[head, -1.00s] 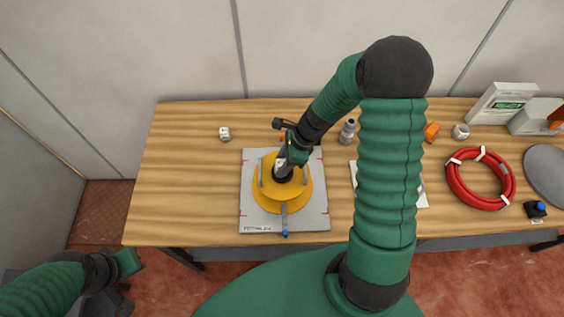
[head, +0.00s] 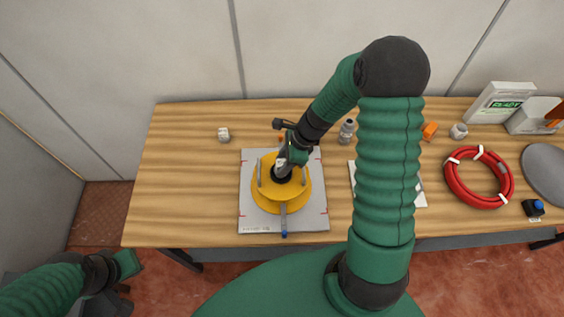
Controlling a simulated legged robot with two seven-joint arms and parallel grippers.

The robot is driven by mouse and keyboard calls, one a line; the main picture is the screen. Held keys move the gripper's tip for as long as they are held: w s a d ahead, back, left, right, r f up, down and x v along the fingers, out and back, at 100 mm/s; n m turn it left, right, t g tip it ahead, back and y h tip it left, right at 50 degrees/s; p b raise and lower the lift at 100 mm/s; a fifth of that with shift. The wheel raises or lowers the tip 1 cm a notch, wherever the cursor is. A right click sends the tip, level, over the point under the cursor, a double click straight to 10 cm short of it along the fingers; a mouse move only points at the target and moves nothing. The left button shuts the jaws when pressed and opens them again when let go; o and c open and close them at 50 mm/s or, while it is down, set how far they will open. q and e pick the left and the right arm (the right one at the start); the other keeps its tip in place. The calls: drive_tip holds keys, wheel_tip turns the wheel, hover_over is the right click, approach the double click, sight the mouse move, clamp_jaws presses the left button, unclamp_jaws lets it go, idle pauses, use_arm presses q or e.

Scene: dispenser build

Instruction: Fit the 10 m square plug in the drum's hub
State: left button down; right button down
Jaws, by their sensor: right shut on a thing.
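The yellow drum (head: 268,198) sits on a grey base plate (head: 310,222) in the middle of the table. My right gripper (head: 284,166) reaches down over the drum's dark hub. It is shut on a small pale plug (head: 281,163) at the hub. The gripper partly hides the plug and hub, so I cannot tell how deep the plug sits. Another small white block (head: 223,135) lies on the table left of the plate. My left gripper (head: 122,277) is low at the left, off the table's front edge; its fingers are not clear.
A lever with a blue tip (head: 284,222) points from the drum to the front. To the right are a grey bottle (head: 347,131), an orange piece (head: 430,131), a red hose coil (head: 457,190) and a white box (head: 504,103). The table's left part is mostly clear.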

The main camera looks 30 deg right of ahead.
drive_tip(key=shift+f+b, duration=0.6)
drive_tip(key=shift+f, duration=0.3)
drive_tip(key=c, duration=1.1)
unclamp_jaws()
drive_tip(key=shift+p+v, duration=1.05)
drive_tip(key=shift+v, duration=0.1)
drive_tip(key=p+v, duration=0.7)
drive_tip(key=v, duration=0.1)
drive_tip(key=shift+r, duration=0.35)
